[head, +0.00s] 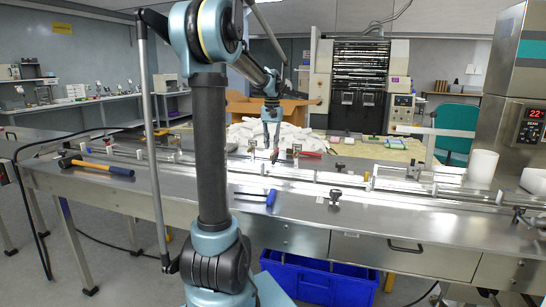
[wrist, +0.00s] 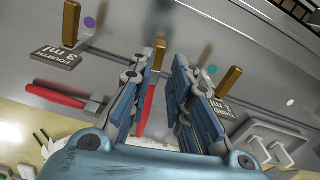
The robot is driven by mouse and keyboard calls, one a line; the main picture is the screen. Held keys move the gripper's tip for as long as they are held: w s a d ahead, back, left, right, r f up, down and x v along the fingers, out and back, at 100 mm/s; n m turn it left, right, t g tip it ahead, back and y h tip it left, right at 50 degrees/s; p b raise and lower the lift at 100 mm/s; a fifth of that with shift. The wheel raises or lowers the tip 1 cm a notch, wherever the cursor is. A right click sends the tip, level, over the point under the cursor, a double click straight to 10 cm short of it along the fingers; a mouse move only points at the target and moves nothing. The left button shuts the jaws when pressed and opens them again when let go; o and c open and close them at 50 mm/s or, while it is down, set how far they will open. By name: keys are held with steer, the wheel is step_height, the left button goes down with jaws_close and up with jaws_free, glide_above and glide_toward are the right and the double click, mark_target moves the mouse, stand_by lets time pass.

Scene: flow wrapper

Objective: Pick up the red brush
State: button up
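My gripper (wrist: 170,60) is open, its two blue-grey fingers apart. In the head view my gripper (head: 272,146) points down over the back part of the steel bench. A red-handled tool (wrist: 58,96) with a grey metal end lies left of the fingers in the wrist view. A second slim red piece (wrist: 147,106) shows in the gap by the left finger, partly hidden by it. Which of the two is the brush I cannot tell. In the head view a red thing (head: 309,154) lies just right of my gripper.
Brass posts (wrist: 71,22) and dark labelled blocks (wrist: 55,57) stand around the fingers. A hammer (head: 97,166) and a blue-handled tool (head: 257,197) lie on the bench. White bags (head: 262,135) are piled behind. A blue crate (head: 330,282) stands below. The front bench top is mostly clear.

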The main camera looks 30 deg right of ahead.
mark_target(272, 154)
steer(key=shift+w+d+f, duration=0.1)
steer(key=shift+f, duration=1.45)
steer(key=shift+w+d+f, duration=0.1)
steer(key=shift+f, duration=1.4)
steer(key=shift+c, duration=0.3)
jaws_close()
